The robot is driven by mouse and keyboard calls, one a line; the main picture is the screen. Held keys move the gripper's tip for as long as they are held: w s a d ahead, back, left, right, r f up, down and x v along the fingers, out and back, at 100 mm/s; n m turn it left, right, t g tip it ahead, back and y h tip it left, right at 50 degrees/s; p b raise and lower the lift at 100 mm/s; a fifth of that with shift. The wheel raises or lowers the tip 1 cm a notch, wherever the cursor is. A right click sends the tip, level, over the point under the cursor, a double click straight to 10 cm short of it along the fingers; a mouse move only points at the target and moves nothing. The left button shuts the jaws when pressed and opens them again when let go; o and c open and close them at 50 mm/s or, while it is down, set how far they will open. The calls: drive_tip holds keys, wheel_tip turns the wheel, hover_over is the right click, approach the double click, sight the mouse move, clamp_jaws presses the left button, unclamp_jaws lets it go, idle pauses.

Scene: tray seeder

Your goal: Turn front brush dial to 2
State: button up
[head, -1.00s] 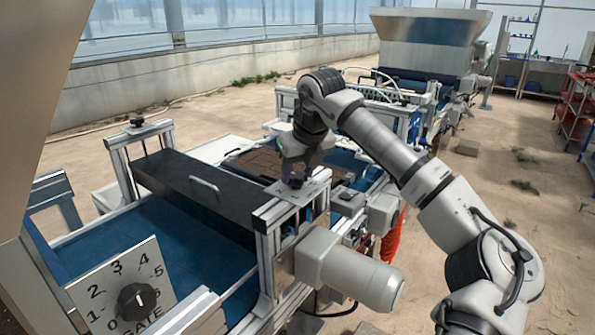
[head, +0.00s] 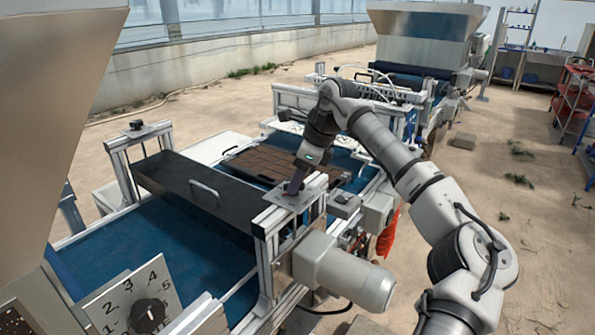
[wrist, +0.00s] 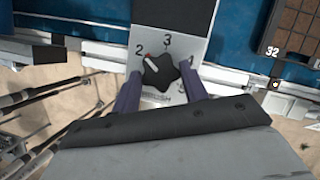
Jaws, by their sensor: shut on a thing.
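The front brush dial is a black star-shaped knob (wrist: 163,73) on a grey plate (wrist: 185,22) marked 2, 3 and 4 in the wrist view. Its white pointer, with a red spot near it, points up and left toward the 2. My gripper (wrist: 160,70) is shut on the knob, with one purple finger on each side. Lettering below the knob is partly hidden by the knob and hand. In the head view my gripper (head: 295,182) reaches down to the plate (head: 284,199) on the machine's side frame; the knob is hidden there.
A GATE dial (head: 149,312) is at the lower left. A black brush cover (head: 205,190) with a handle spans the blue belt (head: 170,240). A brown-celled tray (head: 270,163) lies beyond it. A grey motor (head: 345,275) juts out below my arm.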

drive_tip(key=shift+n, duration=0.6)
drive_tip(key=shift+g+p, duration=0.3)
drive_tip(key=o, duration=1)
drive_tip(key=b+v, duration=0.2)
drive_tip(key=v, duration=1.2)
drive_tip(key=shift+d+f, duration=0.15)
